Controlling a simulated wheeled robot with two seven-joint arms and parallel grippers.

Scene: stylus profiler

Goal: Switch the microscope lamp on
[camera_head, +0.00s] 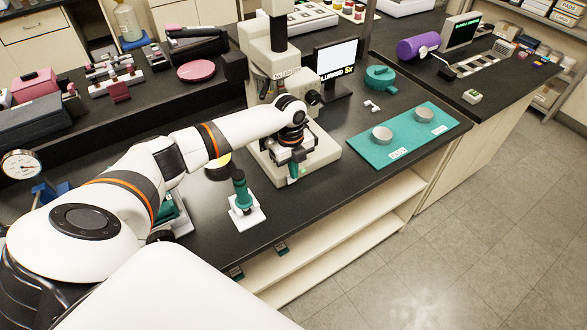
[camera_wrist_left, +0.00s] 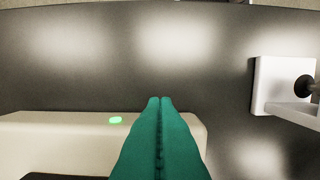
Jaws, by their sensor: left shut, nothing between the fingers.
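My left gripper (camera_head: 293,176) has teal fingers, shut and empty, pointing down at the front of the base. In the left wrist view the fingertips (camera_wrist_left: 160,98) are to the right of the green spot, apart from it in the picture. I cannot tell if they touch the base. My right gripper is not in view.
A teal tool on a white block (camera_head: 247,213) stands left of the base. A teal mat (camera_head: 408,150) with two grey discs lies to the right.

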